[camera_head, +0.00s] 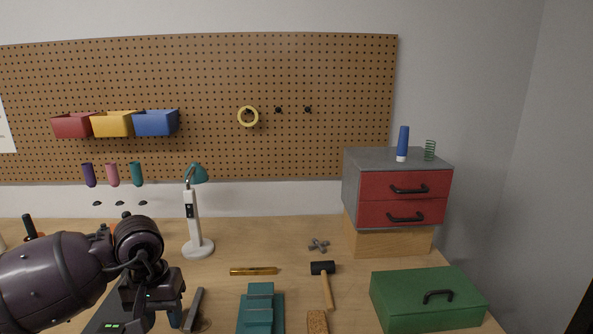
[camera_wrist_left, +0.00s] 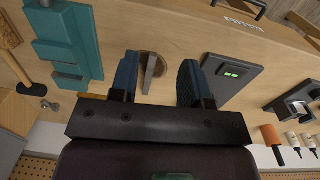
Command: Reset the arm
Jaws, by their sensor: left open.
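My left gripper (camera_head: 160,318) hangs low over the bench at the left front in the head view, with its arm coming in from the left edge. In the left wrist view the two blue-padded fingers of the left gripper (camera_wrist_left: 160,78) stand apart with nothing held between them. A small round wooden disc with a grey metal piece (camera_wrist_left: 150,70) lies on the bench and shows between the fingers, apparently below them. The metal piece also shows in the head view (camera_head: 194,309), just right of the gripper. My right gripper is not in view.
A dark device with a green display (camera_wrist_left: 232,75) and a teal stepped block (camera_wrist_left: 82,42) flank the gripper. A desk lamp (camera_head: 192,225), a hammer (camera_head: 325,285), a green box (camera_head: 425,300) and a red drawer unit (camera_head: 400,195) stand or lie on the bench (camera_head: 275,245).

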